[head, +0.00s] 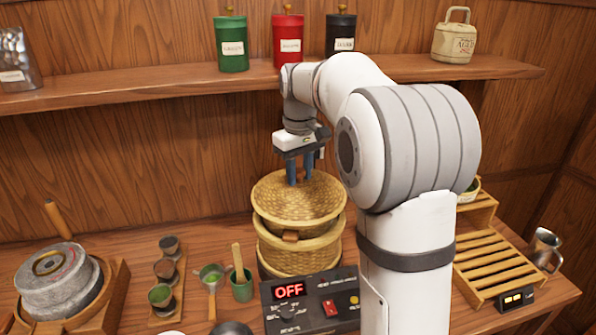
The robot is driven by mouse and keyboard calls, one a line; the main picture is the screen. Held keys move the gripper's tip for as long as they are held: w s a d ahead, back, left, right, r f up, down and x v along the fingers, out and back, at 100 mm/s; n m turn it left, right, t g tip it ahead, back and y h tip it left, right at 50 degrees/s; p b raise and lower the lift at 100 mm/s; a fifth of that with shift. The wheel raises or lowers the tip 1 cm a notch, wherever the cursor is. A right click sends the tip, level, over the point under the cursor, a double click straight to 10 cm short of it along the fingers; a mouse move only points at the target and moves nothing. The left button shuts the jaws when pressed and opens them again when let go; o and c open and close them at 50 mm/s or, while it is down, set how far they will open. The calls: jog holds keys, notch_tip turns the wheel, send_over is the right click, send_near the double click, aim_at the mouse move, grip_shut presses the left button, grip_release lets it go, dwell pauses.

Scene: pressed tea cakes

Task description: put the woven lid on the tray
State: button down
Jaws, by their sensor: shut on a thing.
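The woven lid (290,205) is a round, tan wicker piece above the woven steamer tray (303,260), near the middle of the table. The lid looks slightly tilted, and its rim overlaps the tray in the picture. I cannot tell whether it rests fully on the tray or is a little above it. My gripper (305,178) points down from above, its blue fingers shut on the lid near its middle. The exact grip point is partly hidden by the fingers. A small brown tab (290,236) shows at the front between lid and tray.
A black control box (308,304) reading OFF stands in front of the tray. A stone mill (58,280), small cups (164,270) and a green cup (241,288) stand left. A slatted wooden rack (497,262) and metal jug (545,248) are right. A shelf (150,85) with canisters runs behind.

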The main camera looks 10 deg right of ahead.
aim_at(299, 170)
jog(key=shift+f+b, duration=0.3)
jog(key=shift+f, duration=0.25)
jog(key=c, duration=1.1)
grip_release()
jog(key=shift+o, duration=0.2)
jog(key=shift+r, duration=0.1)
notch_tip(299, 170, up, 13)
jog(key=p, duration=0.1)
jog(key=s+f+m+t, duration=0.1)
jog(key=s+f+m, duration=0.1)
jog(key=s+f, duration=0.7)
jog(key=s+f+m+t, duration=0.2)
jog(key=s+f, duration=0.7)
jog(key=s, duration=0.9)
jog(key=shift+a+f+m, duration=0.15)
jog(key=shift+f+m, duration=0.15)
jog(key=shift+f, duration=0.05)
